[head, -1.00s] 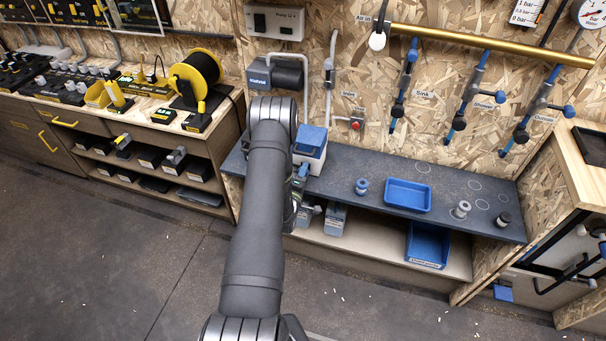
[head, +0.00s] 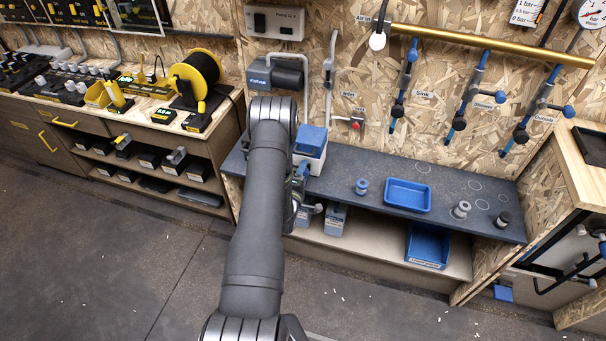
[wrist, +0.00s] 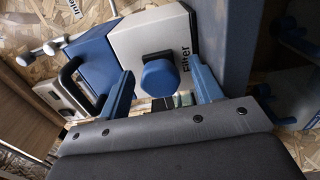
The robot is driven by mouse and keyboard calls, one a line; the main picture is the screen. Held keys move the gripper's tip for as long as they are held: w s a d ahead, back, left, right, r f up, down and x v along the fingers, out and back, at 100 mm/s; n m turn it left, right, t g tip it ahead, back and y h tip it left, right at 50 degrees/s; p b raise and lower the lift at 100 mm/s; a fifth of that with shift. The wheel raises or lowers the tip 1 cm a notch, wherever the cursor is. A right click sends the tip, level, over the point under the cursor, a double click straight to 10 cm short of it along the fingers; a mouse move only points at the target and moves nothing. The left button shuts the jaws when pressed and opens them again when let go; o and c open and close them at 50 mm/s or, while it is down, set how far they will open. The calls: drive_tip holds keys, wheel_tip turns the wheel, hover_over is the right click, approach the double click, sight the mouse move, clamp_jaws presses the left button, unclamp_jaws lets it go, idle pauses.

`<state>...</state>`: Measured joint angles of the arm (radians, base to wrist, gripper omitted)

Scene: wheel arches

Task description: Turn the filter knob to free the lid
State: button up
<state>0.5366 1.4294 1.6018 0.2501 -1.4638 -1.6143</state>
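The filter box is a white box (head: 309,161) with a blue lid (head: 312,139) on the left part of the dark shelf. In the wrist view its pale face (wrist: 152,31) bears the word "Filter" and a round blue knob (wrist: 160,78). The blue lid (wrist: 88,58) with a dark handle shows to the left of that face. My gripper (wrist: 162,68) is open. Its two blue fingers stand on either side of the knob, with a small gap showing on each side. In the head view my arm hides much of the gripper and the knob.
On the dark shelf (head: 450,192) stand a blue tray (head: 408,195) and several small fittings to the right of the box. Grey-blue containers (head: 334,220) stand below. A pump (head: 275,74) and pipes are on the wall behind.

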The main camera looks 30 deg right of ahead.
drive_tip(key=v, duration=1.7)
drive_tip(key=shift+s+a, duration=0.2)
drive_tip(key=shift+w+d+r, duration=0.1)
drive_tip(key=shift+w+d, duration=0.05)
drive_tip(key=x, duration=1.7)
